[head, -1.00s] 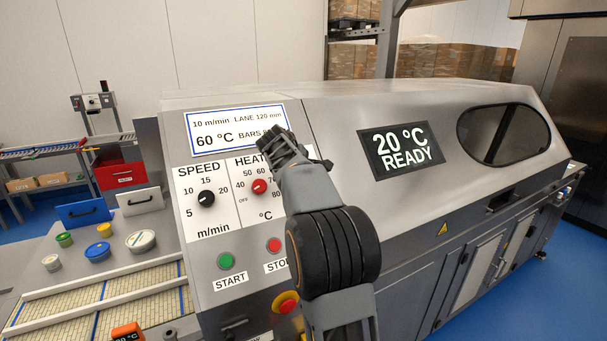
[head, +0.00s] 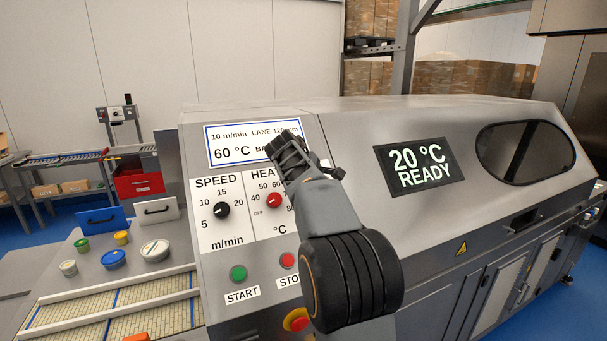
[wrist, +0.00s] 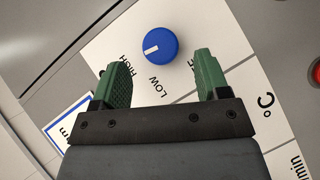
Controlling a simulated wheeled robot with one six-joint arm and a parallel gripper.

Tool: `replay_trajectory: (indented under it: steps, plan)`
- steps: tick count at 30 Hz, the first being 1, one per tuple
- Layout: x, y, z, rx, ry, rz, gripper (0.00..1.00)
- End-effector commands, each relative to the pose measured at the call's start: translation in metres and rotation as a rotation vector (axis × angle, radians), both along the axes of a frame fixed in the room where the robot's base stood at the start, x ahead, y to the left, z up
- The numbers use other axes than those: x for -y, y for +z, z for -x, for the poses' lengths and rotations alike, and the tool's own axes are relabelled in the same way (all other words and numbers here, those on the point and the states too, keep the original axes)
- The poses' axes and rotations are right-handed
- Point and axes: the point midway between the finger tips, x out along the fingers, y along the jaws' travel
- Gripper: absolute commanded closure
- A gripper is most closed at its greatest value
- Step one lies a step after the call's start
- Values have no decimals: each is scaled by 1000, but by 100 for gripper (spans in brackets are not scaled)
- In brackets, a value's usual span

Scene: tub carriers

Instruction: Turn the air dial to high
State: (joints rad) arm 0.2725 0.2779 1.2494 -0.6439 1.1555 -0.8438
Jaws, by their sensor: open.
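The air dial (wrist: 159,46) is a round blue knob with a white pointer mark, on a white panel in the wrist view. LOW (wrist: 158,87) and HIGH (wrist: 115,67) are printed beside it. Its mark points left in the picture, roughly toward the HIGH side and away from LOW. My gripper (wrist: 160,80) is open, with its green fingers apart and nothing between them. The dial shows beyond the fingertips, roughly centred in the gap. In the head view my gripper (head: 282,143) is in front of the control panel, and the dial is hidden behind my arm.
The machine panel also carries a black speed dial (head: 222,210), a red heat dial (head: 274,200), a green start button (head: 238,273) and a red button (head: 288,260). A display (head: 419,167) reads 20 °C READY. Round tubs (head: 155,250) stand at left.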

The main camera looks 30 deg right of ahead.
Motion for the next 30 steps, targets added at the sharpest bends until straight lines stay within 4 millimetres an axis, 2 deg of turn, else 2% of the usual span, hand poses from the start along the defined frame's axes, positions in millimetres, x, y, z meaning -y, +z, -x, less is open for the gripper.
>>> replay_trajectory:
  steps: [6,15,21,30]
  plan:
    - [-31,32,12,4,3,0,31]
    - [-58,64,24,2,1,1,31]
    - [-65,72,27,0,1,1,31]
    - [-66,73,28,0,0,0,31]
